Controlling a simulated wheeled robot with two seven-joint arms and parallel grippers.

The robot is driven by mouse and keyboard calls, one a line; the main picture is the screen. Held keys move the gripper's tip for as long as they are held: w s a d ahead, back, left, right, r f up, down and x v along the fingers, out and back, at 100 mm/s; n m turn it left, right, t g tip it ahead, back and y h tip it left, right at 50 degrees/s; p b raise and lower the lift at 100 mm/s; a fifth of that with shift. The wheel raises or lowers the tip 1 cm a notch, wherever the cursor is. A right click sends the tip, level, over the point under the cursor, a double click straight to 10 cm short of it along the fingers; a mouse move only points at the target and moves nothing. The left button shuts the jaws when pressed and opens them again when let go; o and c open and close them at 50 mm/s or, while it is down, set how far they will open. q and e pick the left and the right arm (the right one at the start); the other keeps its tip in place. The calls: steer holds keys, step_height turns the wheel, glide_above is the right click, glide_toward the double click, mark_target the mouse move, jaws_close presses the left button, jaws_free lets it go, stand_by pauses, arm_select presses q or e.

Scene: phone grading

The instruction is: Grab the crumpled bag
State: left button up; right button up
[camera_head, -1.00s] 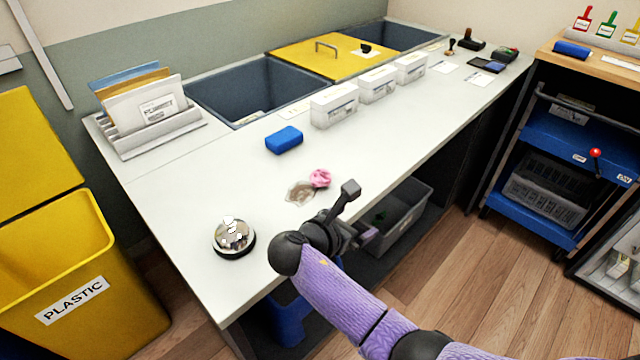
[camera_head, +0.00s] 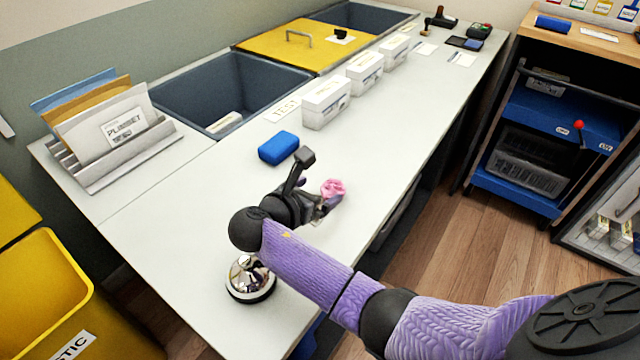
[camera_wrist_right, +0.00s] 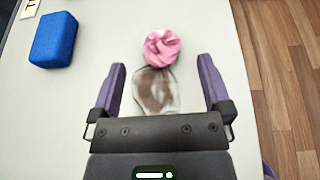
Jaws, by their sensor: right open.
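A clear, crumpled bag (camera_wrist_right: 155,92) with brownish smears lies on the white counter in the right wrist view. A pink crumpled piece (camera_wrist_right: 162,47) lies at its far end, touching or nearly touching it; it also shows in the head view (camera_head: 333,188). My right gripper (camera_wrist_right: 160,68) is open, its fingers to either side of the bag in the picture, with nothing held. In the head view my right gripper (camera_head: 322,204) is low over the counter and mostly hides the bag. I cannot tell its exact height above the bag. My left gripper is not in view.
A blue block (camera_head: 278,148) lies left of the gripper, and a bell (camera_head: 250,280) stands below my wrist. White boxes (camera_head: 326,103) line the counter farther back. A letter rack (camera_head: 150,150) stands at the left. The counter's right edge (camera_head: 405,190) is close.

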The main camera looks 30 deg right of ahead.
mark_target(337, 183)
steer(key=b+x, duration=0.2)
steer(key=x, duration=0.2)
steer(key=f+b+x, duration=0.1)
steer(key=b+x, duration=0.2)
steer(key=x, duration=0.2)
steer(key=shift+s+a+f+b, duration=0.1)
steer(key=shift+a+b, duration=0.1)
steer(key=shift+b, duration=0.1)
steer(key=shift+r, duration=0.25)
steer(key=shift+c, duration=1.4)
steer(key=c, duration=1)
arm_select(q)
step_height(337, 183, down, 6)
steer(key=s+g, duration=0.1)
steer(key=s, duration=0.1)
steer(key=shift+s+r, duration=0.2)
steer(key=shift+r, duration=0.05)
arm_select(e)
steer(key=shift+c, duration=0.2)
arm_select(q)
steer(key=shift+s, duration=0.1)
